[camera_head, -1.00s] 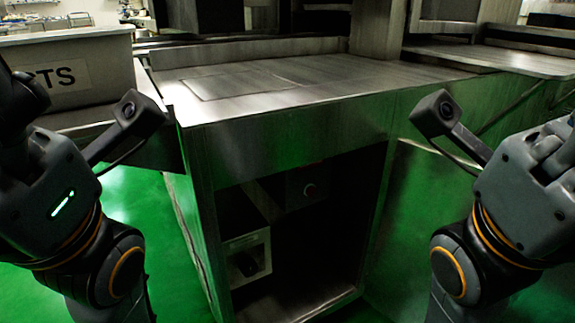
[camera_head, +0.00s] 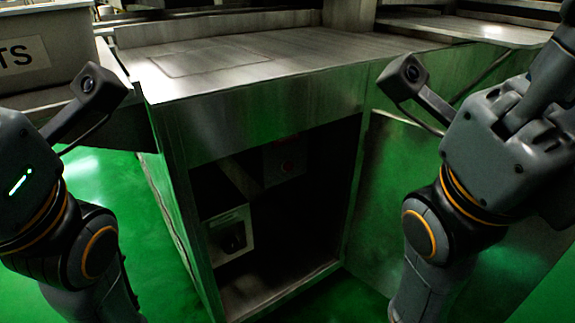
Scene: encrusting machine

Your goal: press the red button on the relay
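A small red button (camera_head: 287,167) shows on a dark box, likely the relay (camera_head: 284,155), inside the open cabinet under the steel worktop. It is in deep shade in the head view. Both my arms stand outside the cabinet, left and right of its opening. Arm links and wrist parts show, but the fingertips of neither gripper are visible, so I cannot see whether they hold anything. Nothing touches the button.
The steel cabinet (camera_head: 262,118) has a flat top and an open front. A pale box (camera_head: 231,235) stands inside at left. The opened door (camera_head: 392,200) extends right. A grey bin (camera_head: 48,50) sits at upper left. Green floor shows at lower left.

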